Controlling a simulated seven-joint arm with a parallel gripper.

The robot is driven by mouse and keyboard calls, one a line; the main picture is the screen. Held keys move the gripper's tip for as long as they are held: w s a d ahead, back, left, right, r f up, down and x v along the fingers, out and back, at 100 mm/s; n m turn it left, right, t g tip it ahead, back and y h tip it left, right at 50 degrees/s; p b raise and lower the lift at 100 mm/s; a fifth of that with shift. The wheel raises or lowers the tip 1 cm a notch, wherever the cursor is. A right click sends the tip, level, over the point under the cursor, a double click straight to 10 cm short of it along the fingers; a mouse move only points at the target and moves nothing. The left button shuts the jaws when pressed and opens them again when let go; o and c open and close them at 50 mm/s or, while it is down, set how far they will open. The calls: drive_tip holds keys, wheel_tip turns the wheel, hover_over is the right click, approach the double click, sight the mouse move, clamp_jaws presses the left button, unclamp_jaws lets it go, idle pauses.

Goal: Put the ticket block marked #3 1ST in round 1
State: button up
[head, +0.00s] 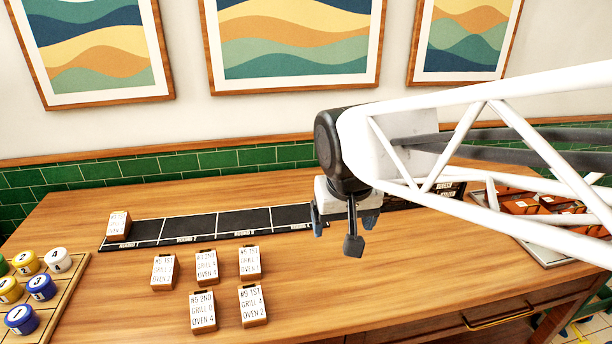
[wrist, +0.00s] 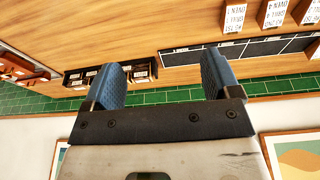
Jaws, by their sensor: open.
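Several similar blocks stand on the table in front of the strip: a left one (head: 163,272), a middle one (head: 206,266), a right one (head: 249,263), and front ones marked 2ND (head: 203,312) and 1ST (head: 252,306). I cannot surely pick out #3. My gripper (head: 345,224) is open and empty, above the table right of the blocks; its blue fingers (wrist: 160,78) are apart in the wrist view.
A wooden rack of coloured numbered pots (head: 40,288) stands at the left. A tray with reddish-brown items (head: 540,205) lies at the far right, partly behind my arm. A dark labelled holder (wrist: 112,76) shows in the wrist view. The front middle of the table is clear.

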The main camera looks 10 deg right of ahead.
drive_tip(key=s+d+f, duration=0.3)
drive_tip(key=s, duration=0.6)
drive_tip(key=shift+d+f, duration=0.15)
drive_tip(key=shift+d, duration=0.1)
drive_tip(key=shift+o, duration=0.4)
idle(0.5)
